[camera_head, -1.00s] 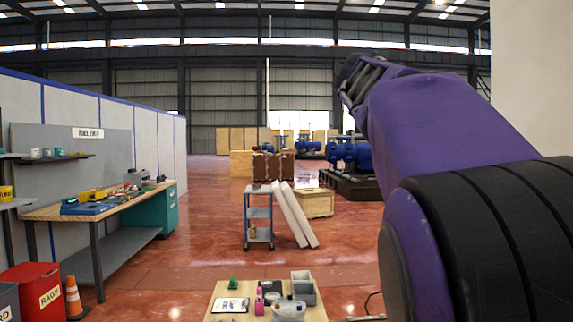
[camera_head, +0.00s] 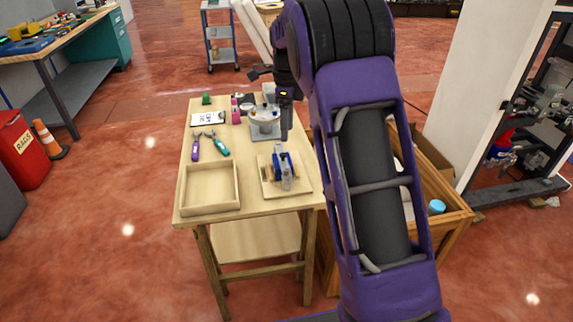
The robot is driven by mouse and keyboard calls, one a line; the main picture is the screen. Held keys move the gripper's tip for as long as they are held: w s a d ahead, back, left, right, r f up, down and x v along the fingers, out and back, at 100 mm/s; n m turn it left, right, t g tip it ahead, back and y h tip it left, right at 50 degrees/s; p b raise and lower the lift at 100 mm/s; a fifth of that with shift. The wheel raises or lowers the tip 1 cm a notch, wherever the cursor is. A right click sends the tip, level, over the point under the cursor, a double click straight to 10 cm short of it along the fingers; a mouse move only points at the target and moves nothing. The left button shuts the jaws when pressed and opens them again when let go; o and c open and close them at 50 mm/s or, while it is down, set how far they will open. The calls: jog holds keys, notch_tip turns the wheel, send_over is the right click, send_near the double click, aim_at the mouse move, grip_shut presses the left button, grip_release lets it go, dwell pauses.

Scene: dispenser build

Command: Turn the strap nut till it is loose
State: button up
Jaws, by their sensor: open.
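A small wooden board (camera_head: 268,187) lies on the right front of the work table. On it stands a blue fixture (camera_head: 279,158) with a grey upright part (camera_head: 286,178). The strap nut is too small to make out. A round pale dispenser-like body (camera_head: 264,122) sits on a grey base behind the board. My gripper (camera_head: 285,136) is dark and points down, beside the round body and behind the blue fixture in the picture. It is open, with nothing seen between its fingers. Whether it touches anything cannot be told.
The work table (camera_head: 228,172) holds an empty wooden tray (camera_head: 209,188), purple-handled pliers (camera_head: 196,149), teal-handled pliers (camera_head: 218,145) and a clipboard (camera_head: 209,118). A wooden crate (camera_head: 440,190) stands right of the table. Red floor is open at left.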

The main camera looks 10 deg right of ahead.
aim_at(287, 169)
notch_tip(287, 169, down, 13)
jog(key=shift+f+b, duration=0.2)
jog(key=shift+b, duration=0.85)
jog(key=shift+c, duration=0.3)
grip_shut()
